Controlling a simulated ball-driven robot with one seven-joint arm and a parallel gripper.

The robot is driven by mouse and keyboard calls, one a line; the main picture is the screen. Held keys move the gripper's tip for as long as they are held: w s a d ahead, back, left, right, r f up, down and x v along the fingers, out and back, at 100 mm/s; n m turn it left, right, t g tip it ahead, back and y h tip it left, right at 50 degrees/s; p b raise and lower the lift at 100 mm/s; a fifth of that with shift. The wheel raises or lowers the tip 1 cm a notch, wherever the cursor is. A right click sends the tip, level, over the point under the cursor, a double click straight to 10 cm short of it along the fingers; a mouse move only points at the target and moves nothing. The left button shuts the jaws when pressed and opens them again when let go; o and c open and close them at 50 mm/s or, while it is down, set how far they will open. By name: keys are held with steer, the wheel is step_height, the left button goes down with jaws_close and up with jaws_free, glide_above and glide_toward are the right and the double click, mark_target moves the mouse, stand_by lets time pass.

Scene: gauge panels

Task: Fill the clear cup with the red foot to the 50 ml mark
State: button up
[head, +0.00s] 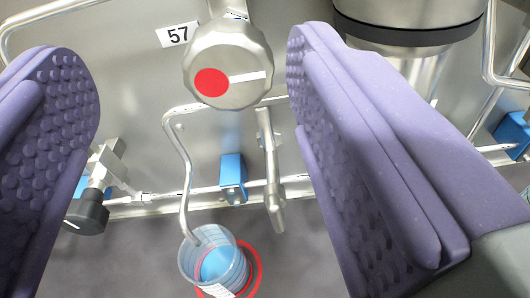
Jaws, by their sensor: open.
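The clear cup (200,258) stands on the grey surface at the bottom middle of the view, on its red foot (257,270). Blue shows inside the cup, and a white label is on its front. I cannot read the level against the marks. A thin bent metal spout (183,165) comes down from the panel and ends at the cup's mouth. A round metal knob (228,62) with a red dot and a white line is on the panel above. My gripper (195,130) is open, its purple padded fingers on either side of the knob and spout, with nothing between them held.
A label reading 57 (178,34) is left of the knob. A metal lever (270,170) hangs below it, beside a blue clamp (233,178). A black-ended valve (90,210) is at left. A large metal cylinder (410,18) is at upper right, partly behind my finger.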

mark_target(228, 74)
steer(key=shift+s+d+f+h, duration=0.15)
steer(key=shift+s+d+f, duration=0.05)
steer(key=shift+f, duration=0.35)
steer(key=shift+s+d+f+h, duration=0.15)
steer(key=shift+s+f, duration=0.05)
steer(key=shift+f, duration=0.35)
steer(key=w, duration=0.7)
steer(key=shift+d, duration=0.4)
steer(key=shift+r, duration=0.1)
steer(key=shift+c, duration=0.2)
